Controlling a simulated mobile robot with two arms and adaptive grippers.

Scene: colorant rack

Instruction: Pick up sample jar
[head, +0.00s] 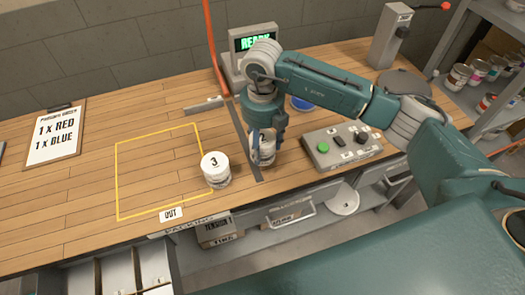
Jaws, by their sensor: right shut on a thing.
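My right gripper (266,138) points down over the wooden bench and is shut on a white sample jar (266,156). Its fingers cover much of that jar, and I cannot tell whether its base touches the bench. A second white jar (215,170) with a "3" on its lid stands upright to the left, apart from the gripper, at the right edge of the yellow outlined area (117,180). My left gripper is not in view.
A grey control box (342,145) with a green button sits right of the held jar. A "READY" display (255,40) and a blue round item (302,103) are behind. An order clipboard (56,137) lies at left. The outlined area is mostly clear.

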